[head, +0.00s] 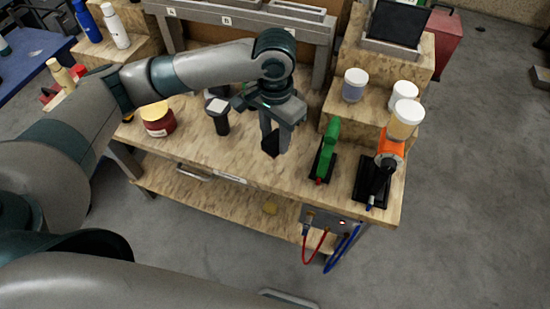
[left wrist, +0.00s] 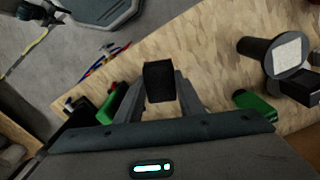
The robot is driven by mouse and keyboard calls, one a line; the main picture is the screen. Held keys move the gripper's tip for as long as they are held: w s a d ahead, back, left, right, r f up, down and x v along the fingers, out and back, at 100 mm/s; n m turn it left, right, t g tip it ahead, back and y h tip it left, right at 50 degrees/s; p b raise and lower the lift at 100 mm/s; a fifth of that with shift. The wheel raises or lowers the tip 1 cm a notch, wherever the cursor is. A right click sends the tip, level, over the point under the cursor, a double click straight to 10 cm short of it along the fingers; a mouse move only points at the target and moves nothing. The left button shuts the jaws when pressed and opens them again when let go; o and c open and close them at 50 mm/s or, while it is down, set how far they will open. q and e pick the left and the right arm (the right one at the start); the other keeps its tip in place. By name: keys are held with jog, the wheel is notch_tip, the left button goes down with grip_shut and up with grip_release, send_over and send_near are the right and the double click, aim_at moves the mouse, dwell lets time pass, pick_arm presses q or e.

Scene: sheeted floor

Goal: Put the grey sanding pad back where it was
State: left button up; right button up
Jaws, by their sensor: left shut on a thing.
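My left gripper (head: 272,139) is shut on a dark grey block, which I take to be the sanding pad (head: 271,147). The pad also shows between the fingertips in the left wrist view (left wrist: 159,80). The gripper points down over the middle of the wooden workbench (head: 240,165). I cannot tell whether the pad touches the bench top. My right gripper is not in view.
A black stand with a pale square top (head: 217,110) is left of the gripper, beside a dark red jar (head: 158,121). A green tool (head: 327,155) and an orange tool (head: 388,150) stand right. A green item (left wrist: 255,103) lies near the stand. White-lidded jars (head: 355,84) occupy the riser.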

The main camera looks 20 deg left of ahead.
aim_at(275, 139)
pick_arm(q)
jog(key=shift+f+p, duration=0.35)
jog(key=shift+f, duration=2)
jog(key=shift+f+p, duration=0.4)
jog(key=shift+f, duration=1.45)
jog(key=o, duration=1.1)
jog(key=shift+f, duration=0.15)
jog(key=shift+r, duration=0.8)
notch_tip(275, 139, up, 11)
jog(key=shift+f+b, duration=0.15)
jog(key=shift+b, duration=1.1)
